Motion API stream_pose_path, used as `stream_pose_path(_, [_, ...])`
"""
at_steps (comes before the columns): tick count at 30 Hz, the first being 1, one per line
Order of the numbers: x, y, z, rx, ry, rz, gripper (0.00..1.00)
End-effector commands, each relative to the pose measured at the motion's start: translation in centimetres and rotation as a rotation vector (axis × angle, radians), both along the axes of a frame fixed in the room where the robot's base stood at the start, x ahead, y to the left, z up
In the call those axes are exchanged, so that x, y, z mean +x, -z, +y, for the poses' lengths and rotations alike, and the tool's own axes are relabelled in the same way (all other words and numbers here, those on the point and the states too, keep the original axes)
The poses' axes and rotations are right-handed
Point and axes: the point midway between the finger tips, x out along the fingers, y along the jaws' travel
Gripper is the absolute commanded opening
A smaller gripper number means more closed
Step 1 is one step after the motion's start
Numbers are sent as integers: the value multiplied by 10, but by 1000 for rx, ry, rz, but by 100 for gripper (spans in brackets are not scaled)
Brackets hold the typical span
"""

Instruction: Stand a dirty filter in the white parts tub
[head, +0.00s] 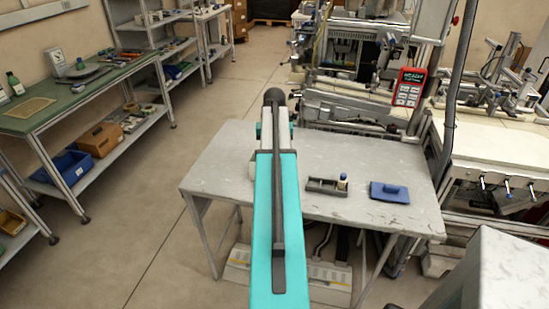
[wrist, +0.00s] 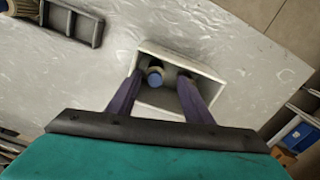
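The white parts tub (wrist: 206,68) sits on the table below my gripper in the wrist view; in the head view my arm hides most or all of it. A filter with a blue end (wrist: 155,78) and a pale side stands inside the tub, near its left wall. My gripper (wrist: 160,77) is open, its two dark fingers over the tub, one either side of that filter with gaps visible. A dark shape beside the right finger is unclear. Another filter (head: 343,182) stands at the right end of the grey tray; its ribbed side shows in the wrist view (wrist: 20,9).
The grey compartment tray (head: 322,187) lies right of my arm on the worn table (head: 300,210). A blue block-like object (head: 389,192) lies further right. A machine with a red-framed panel (head: 408,88) stands behind. The table's left part is clear.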

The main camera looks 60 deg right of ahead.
Motion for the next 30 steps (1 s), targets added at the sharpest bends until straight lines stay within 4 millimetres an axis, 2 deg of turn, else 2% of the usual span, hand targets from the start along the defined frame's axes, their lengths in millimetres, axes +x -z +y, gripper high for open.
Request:
stream_pose_path(11, [0,-9,0,0,0,0,46])
stream_pose_path(30, [0,-76,0,0,0,0,46])
